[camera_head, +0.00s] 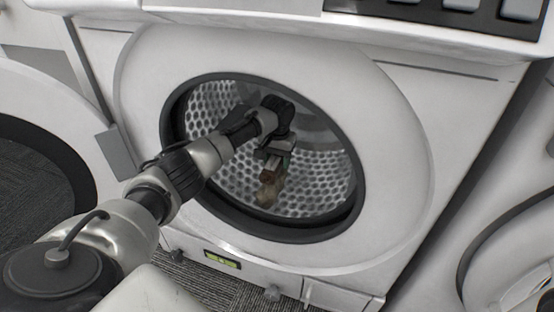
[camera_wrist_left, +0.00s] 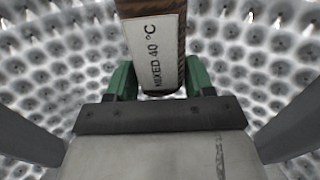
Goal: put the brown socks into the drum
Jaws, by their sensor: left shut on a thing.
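The brown socks (camera_head: 269,188) hang from my left gripper (camera_head: 274,162) inside the drum (camera_head: 322,185), in front of its perforated metal wall. In the left wrist view my left gripper (camera_wrist_left: 158,80) has its green fingers shut on the brown socks (camera_wrist_left: 148,8). My left arm reaches in through the round opening. My right gripper is not in view.
The dark rim (camera_head: 345,222) of the opening surrounds my left arm. The open round door (camera_head: 50,95) stands at the left. A control panel (camera_head: 450,12) is above, and another white machine (camera_head: 515,250) is at the right. Grey carpet shows below.

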